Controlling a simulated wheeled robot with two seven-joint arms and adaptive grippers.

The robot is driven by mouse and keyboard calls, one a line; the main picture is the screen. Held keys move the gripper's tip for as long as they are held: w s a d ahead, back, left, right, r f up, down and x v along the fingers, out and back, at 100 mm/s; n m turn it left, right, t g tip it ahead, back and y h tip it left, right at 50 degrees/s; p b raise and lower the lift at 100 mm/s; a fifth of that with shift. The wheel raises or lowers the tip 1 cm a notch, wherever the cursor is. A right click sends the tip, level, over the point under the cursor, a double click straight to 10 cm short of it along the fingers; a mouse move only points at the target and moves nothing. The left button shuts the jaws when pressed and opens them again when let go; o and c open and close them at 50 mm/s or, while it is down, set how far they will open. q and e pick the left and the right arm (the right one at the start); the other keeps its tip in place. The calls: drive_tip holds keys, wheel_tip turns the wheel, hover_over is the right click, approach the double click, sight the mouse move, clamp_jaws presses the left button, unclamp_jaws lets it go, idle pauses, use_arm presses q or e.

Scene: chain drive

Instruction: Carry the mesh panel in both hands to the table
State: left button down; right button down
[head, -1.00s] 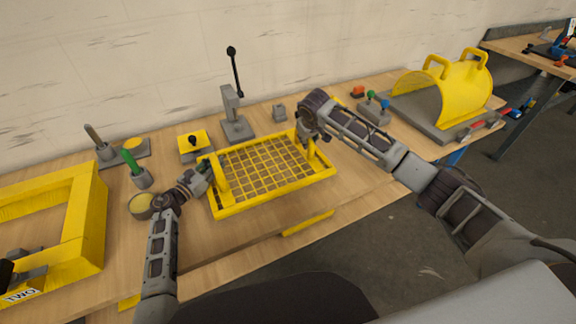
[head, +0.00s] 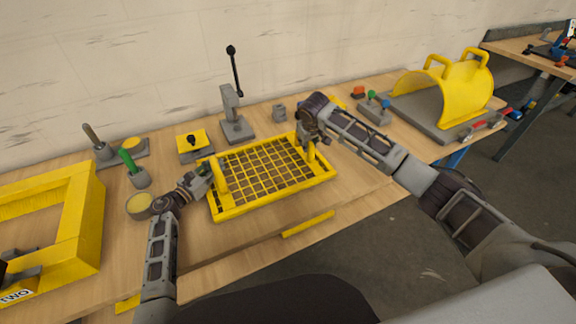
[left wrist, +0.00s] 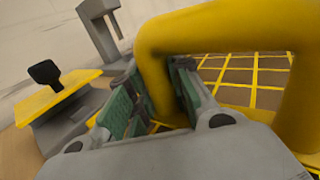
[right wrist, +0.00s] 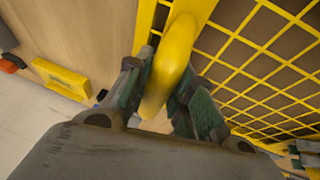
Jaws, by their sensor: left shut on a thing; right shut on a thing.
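The yellow mesh panel (head: 268,208) is a rectangular frame with a grid and an upright handle at each end. In the head view it is low over or on the wooden table; I cannot tell if it touches. My left gripper (head: 207,175) is shut on the panel's left handle, and the left wrist view shows the yellow handle (left wrist: 215,30) between the green-padded fingers. My right gripper (head: 309,138) is at the right handle, and the right wrist view shows that handle (right wrist: 168,65) between its fingers. The grid also shows in the right wrist view (right wrist: 262,72).
A grey toggle press (head: 235,122) stands behind the panel. A yellow frame box (head: 85,215) is at the left, and a yellow curved guard (head: 440,92) at the right. A green-handled tool (head: 130,162) and a round pot (head: 140,206) stand left of my left gripper.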

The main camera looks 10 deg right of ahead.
use_arm(q)
drive_tip(key=shift+f+b, duration=0.3)
drive_tip(key=shift+b, duration=0.15)
use_arm(e)
drive_tip(key=shift+f, duration=0.35)
use_arm(q)
drive_tip(key=c, duration=1.7)
unclamp_jaws()
drive_tip(key=shift+f, duration=0.15)
use_arm(e)
drive_tip(key=c, duration=1.6)
unclamp_jaws()
drive_tip(key=shift+d+f, duration=0.1)
drive_tip(key=shift+c, duration=0.2)
use_arm(q)
drive_tip(key=o, duration=0.4)
use_arm(e)
drive_tip(key=o, duration=0.4)
use_arm(q)
drive_tip(key=shift+s+a, duration=0.1)
drive_tip(key=shift+v, duration=5.9)
use_arm(e)
drive_tip(key=shift+s, duration=0.1)
drive_tip(key=v, duration=1.2)
